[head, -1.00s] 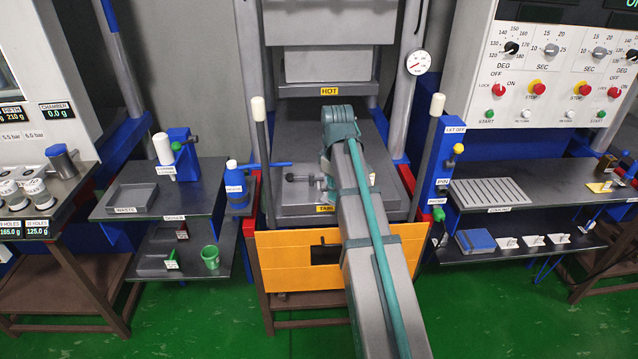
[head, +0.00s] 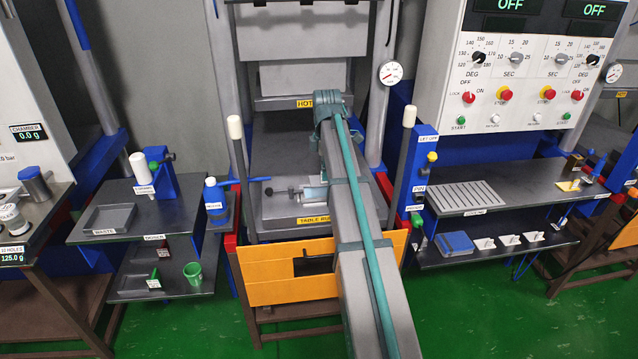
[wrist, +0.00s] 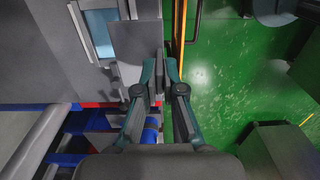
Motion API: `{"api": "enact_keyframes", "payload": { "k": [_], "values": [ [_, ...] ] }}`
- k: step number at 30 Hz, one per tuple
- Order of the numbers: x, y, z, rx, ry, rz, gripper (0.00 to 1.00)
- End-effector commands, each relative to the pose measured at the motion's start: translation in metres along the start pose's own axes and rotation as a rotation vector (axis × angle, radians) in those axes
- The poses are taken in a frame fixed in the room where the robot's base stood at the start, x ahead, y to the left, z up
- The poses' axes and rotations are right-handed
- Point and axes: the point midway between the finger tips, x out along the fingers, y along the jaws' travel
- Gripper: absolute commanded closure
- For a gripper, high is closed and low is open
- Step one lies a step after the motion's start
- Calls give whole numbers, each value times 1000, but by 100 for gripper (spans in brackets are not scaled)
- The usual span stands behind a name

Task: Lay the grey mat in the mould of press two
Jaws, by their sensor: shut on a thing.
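My gripper (wrist: 165,68) is shut in the wrist view, beside the front edge of the press table. A thin grey piece (wrist: 125,70), which looks like the grey mat, reaches left from its fingertips; where the jaws pinch it is hard to see. The mould (head: 315,194) with a pale blue inside lies on the press table (head: 270,215) under the hot plate. It also shows at the upper left of the wrist view (wrist: 98,34), beyond the grey piece. In the head view my arm hides the gripper and part of the mould. No press number is readable.
An orange guard (head: 275,275) stands across the press front. Upright posts with white knobs (head: 410,116) flank the opening. A shelf with a slatted rack (head: 467,195) is at right, a waste tray (head: 110,217) at left. The green floor in front is clear.

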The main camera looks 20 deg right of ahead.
Motion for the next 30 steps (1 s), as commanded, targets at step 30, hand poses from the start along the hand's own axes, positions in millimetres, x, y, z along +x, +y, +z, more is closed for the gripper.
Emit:
{"api": "enact_keyframes", "payload": {
  "k": [30],
  "values": [
    [102, 74, -10, 2, 0, 0, 100]
  ]
}}
